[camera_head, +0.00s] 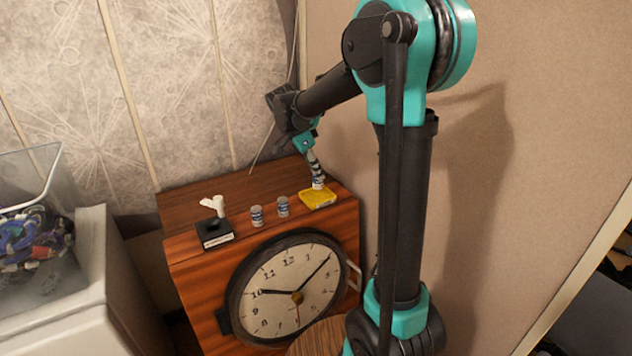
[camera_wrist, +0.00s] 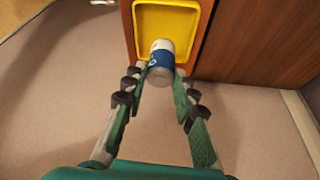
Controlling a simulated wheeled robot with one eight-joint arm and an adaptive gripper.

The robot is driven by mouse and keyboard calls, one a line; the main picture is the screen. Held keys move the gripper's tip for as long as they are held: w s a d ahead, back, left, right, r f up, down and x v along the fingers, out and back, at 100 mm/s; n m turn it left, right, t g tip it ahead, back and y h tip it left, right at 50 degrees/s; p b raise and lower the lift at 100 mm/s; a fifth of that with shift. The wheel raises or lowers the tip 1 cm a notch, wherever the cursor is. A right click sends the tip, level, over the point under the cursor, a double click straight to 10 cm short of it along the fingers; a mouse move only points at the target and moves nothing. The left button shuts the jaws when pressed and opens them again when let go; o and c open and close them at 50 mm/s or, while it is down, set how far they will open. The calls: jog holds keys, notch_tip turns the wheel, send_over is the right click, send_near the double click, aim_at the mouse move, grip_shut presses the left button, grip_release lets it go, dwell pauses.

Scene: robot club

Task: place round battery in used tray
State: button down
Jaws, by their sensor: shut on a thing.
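My gripper (camera_head: 315,172) is shut on a round battery (camera_wrist: 161,58), a small cylinder with a white and blue label, held by its sides between the fingertips (camera_wrist: 161,76). In the head view this battery (camera_head: 318,184) is small and partly hidden by the fingers. It is at the yellow tray (camera_head: 318,199), which lies on the wooden cabinet's top at the right front. In the wrist view the battery overlaps the near edge of the tray (camera_wrist: 178,20), whose visible floor is empty. I cannot tell whether the battery touches the tray.
Two similar batteries, one (camera_head: 257,216) and another (camera_head: 283,207), stand upright left of the tray. A black block with a white piece (camera_head: 215,233) stands farther left. A clock (camera_head: 288,290) is on the cabinet's front (camera_head: 190,290). A beige wall is close on the right.

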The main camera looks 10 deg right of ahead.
aim_at(316, 180)
jog(key=shift+f, duration=2.05)
jog(key=shift+f, duration=0.15)
jog(key=c, duration=1.2)
grip_release()
jog(key=v, duration=1.2)
jog(key=s+d+f+n+t+y, duration=0.1)
jog(key=s+d+f+n+y, duration=0.1)
jog(key=s+d+f+n, duration=0.2)
jog(key=s+d+f+n+t+y, duration=0.2)
jog(key=s+d+f+n, duration=0.3)
jog(key=s+f+n, duration=0.6)
jog(key=s+f, duration=0.5)
jog(key=s, duration=0.4)
jog(key=shift+f, duration=0.25)
